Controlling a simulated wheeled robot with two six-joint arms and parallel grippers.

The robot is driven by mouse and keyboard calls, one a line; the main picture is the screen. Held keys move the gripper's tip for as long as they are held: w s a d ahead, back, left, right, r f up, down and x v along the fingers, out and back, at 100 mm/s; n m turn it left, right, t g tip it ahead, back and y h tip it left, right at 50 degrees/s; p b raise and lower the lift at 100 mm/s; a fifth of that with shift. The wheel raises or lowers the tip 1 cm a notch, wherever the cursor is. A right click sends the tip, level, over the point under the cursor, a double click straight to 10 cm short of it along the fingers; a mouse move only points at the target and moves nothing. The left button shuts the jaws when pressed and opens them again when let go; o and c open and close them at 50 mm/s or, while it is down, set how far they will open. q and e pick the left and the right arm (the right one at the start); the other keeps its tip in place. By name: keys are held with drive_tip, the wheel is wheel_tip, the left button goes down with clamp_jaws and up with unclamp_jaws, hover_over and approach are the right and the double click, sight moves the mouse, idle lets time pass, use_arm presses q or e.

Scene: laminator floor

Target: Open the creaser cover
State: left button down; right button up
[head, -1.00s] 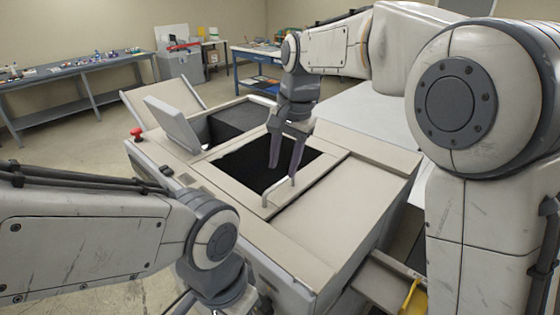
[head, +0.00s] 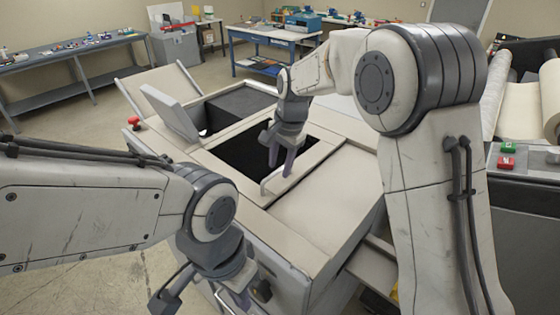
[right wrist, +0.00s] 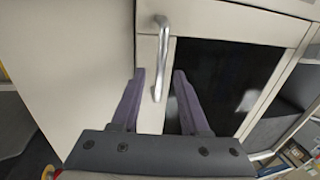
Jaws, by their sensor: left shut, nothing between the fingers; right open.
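The creaser is a beige machine (head: 320,205) in the middle of the head view. Its cover has a dark, window-like panel (head: 236,158) in a pale frame, with a pale bar handle (head: 268,184) at the near edge. The handle (right wrist: 162,50) is shiny metal in the right wrist view. My right gripper (head: 280,160) is open over the handle. In the wrist view the handle's near end lies between its fingers (right wrist: 160,75); contact cannot be told. The cover appears down. My left gripper (head: 238,298) is shut and empty at the bottom, in front of the machine, partly cut off.
A tilted grey panel (head: 170,112) stands up on the machine's left part, near a red knob (head: 134,123). A roll machine with green and red buttons (head: 507,155) is at right. Workbenches (head: 75,58) stand at the back. Floor is free at left.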

drive_tip(key=shift+f, duration=0.15)
clamp_jaws()
idle(1.4)
